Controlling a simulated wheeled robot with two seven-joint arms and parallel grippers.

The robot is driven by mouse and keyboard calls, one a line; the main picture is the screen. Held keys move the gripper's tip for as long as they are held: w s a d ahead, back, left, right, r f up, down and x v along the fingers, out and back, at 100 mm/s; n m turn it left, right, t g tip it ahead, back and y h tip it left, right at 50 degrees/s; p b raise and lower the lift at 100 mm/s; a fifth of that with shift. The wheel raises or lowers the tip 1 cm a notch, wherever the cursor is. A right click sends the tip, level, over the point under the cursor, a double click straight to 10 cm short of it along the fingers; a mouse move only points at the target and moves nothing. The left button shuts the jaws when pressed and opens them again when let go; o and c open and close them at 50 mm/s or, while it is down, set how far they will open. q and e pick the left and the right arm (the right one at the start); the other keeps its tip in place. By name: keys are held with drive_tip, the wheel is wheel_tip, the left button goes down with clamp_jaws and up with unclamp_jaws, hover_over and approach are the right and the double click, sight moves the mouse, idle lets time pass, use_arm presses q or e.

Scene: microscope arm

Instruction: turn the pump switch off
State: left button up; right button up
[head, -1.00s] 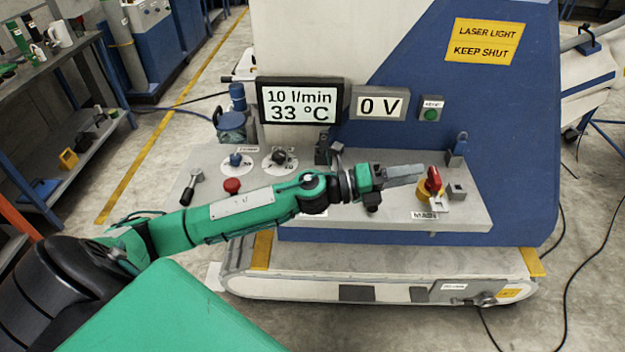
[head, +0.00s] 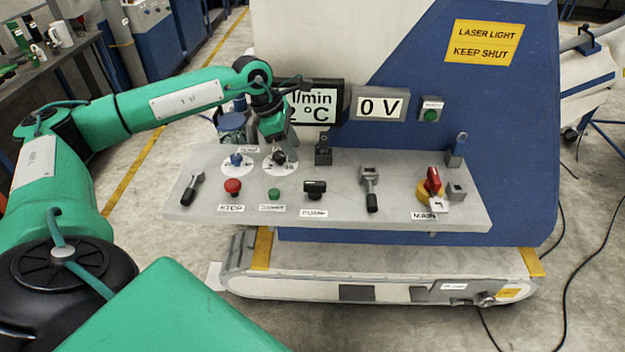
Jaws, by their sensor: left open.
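The pump switch (head: 314,189) is a black rotary handle on the grey sloping panel, above a label that seems to read PUMP. Its handle looks to lie crosswise, left to right. My left gripper (head: 284,142) points down at the back of the panel, left of and behind the pump switch. It is open, over or near a black dial knob (head: 279,157) on a white disc; I cannot tell whether it touches the knob. My left arm covers part of the flow and temperature display (head: 318,104). My right gripper is not in view.
The panel (head: 335,217) also bears a red stop button (head: 232,186), a green button (head: 274,194), a blue knob (head: 236,159), a lever (head: 370,188) and a red main switch (head: 433,183). The voltage display (head: 380,105) reads 0 V. The panel's front is clear of my arm.

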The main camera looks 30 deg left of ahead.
sight(314, 182)
use_arm(q)
drive_tip(key=p+x, duration=0.3)
drive_tip(key=x, duration=0.9)
drive_tip(key=shift+w+d+f, duration=0.1)
drive_tip(key=shift+d+f, duration=0.05)
drive_tip(key=shift+f, duration=0.15)
drive_tip(key=shift+c, duration=0.4)
clamp_jaws()
